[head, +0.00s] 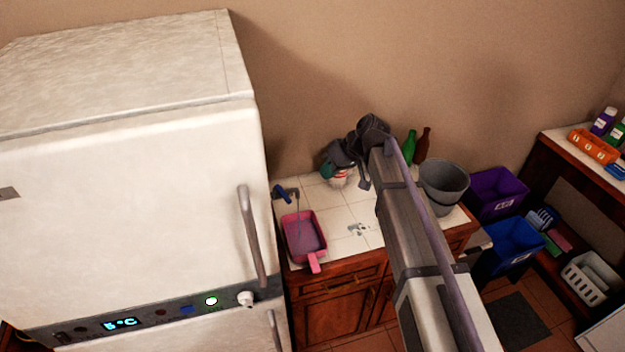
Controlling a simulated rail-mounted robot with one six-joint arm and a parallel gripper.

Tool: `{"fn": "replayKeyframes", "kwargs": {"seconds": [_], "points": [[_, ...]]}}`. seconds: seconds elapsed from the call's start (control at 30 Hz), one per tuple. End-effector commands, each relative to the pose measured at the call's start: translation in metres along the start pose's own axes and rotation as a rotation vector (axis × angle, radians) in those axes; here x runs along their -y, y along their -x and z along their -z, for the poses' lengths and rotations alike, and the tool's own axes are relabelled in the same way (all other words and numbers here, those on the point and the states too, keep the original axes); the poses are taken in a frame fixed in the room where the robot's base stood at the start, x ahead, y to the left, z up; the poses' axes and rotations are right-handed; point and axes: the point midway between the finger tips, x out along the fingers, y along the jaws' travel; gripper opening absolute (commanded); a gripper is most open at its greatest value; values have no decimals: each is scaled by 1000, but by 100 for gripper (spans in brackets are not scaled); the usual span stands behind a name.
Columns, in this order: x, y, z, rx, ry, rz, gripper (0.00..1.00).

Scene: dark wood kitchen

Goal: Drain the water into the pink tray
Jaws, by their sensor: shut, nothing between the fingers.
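The pink tray (318,238) sits on the left end of the white tiled counter, beside the fridge, with its handle toward the front edge. Its inside looks greyish purple, perhaps holding water. A small tap with a blue handle (283,194) is behind the tray. A thin pale line runs down from the tap toward the tray and looks like a water stream. My gripper (364,183) is above the back of the counter, right of the tap and apart from tap and tray. It is shut and empty; its fingers are small and partly hidden by my wrist.
A white, red and teal item (340,177) stands behind my wrist. Green (410,147) and brown (423,145) bottles and a grey bucket (444,184) are at the counter's right. The large white fridge (130,200) borders the left. Purple and blue bins (513,240) stand farther right.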

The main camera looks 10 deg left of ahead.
Motion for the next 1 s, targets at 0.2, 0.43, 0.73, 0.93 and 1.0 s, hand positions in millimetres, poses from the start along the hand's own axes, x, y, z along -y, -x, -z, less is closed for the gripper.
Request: {"fn": "replayKeyframes", "kwargs": {"seconds": [0.2, 0.43, 0.73, 0.93, 1.0], "points": [[-4, -54, -4, 2, 1, 2, 0], [6, -94, -2, 2, 1, 3, 0], [36, -105, 0, 1, -1, 2, 0], [36, -105, 0, 1, -1, 2, 0], [36, -105, 0, 0, -2, 2, 0]]}}
